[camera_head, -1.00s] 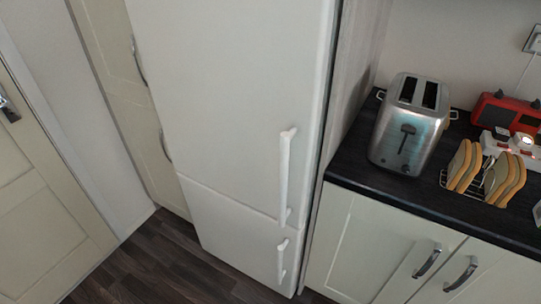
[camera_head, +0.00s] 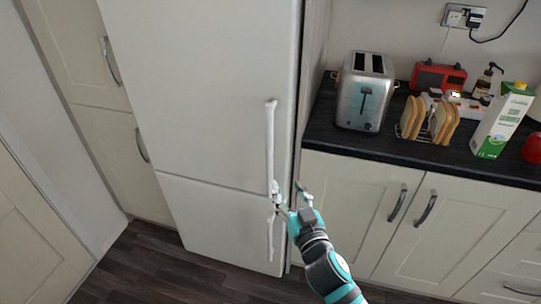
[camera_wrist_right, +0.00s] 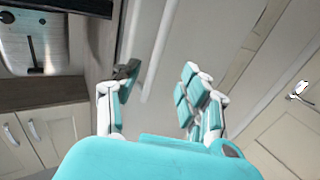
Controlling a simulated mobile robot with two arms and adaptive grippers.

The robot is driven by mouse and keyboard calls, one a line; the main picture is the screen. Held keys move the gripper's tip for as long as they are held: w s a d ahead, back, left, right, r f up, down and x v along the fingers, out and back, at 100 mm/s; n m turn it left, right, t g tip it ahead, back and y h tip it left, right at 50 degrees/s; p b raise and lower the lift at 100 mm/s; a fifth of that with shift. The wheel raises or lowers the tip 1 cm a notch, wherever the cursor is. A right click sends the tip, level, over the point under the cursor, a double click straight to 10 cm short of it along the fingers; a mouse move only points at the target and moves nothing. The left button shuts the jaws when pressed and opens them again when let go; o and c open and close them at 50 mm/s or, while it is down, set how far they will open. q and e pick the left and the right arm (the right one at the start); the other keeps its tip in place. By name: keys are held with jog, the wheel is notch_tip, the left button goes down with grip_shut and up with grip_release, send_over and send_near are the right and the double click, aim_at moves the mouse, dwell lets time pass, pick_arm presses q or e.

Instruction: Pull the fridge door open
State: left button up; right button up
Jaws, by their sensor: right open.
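The tall white fridge (camera_head: 205,90) stands with its upper door and lower door shut. The upper door has a long vertical white handle (camera_head: 270,145) near its right edge; a shorter handle (camera_head: 270,240) is on the lower door. My right gripper (camera_head: 289,192) is open at the lower end of the upper handle, one finger overlapping it in the head view. In the right wrist view the open fingers (camera_wrist_right: 158,90) face the fridge door, and a white bar (camera_wrist_right: 157,55) shows between their lines. I cannot tell whether they touch it. My left gripper is not in view.
Right of the fridge is a dark counter (camera_head: 330,118) with a toaster (camera_head: 365,90), a toast rack (camera_head: 425,122) and a carton (camera_head: 503,125). Cupboards (camera_head: 360,200) stand below it. A tall cupboard (camera_head: 75,55) is left of the fridge. The floor (camera_head: 150,265) in front is clear.

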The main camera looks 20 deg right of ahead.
aim_at(270, 156)
jog(key=w+p, duration=0.1)
jog(key=w, duration=1.5)
jog(key=shift+w, duration=0.1)
grip_shut()
jog(key=shift+w+f, duration=0.1)
jog(key=shift+f, duration=0.2)
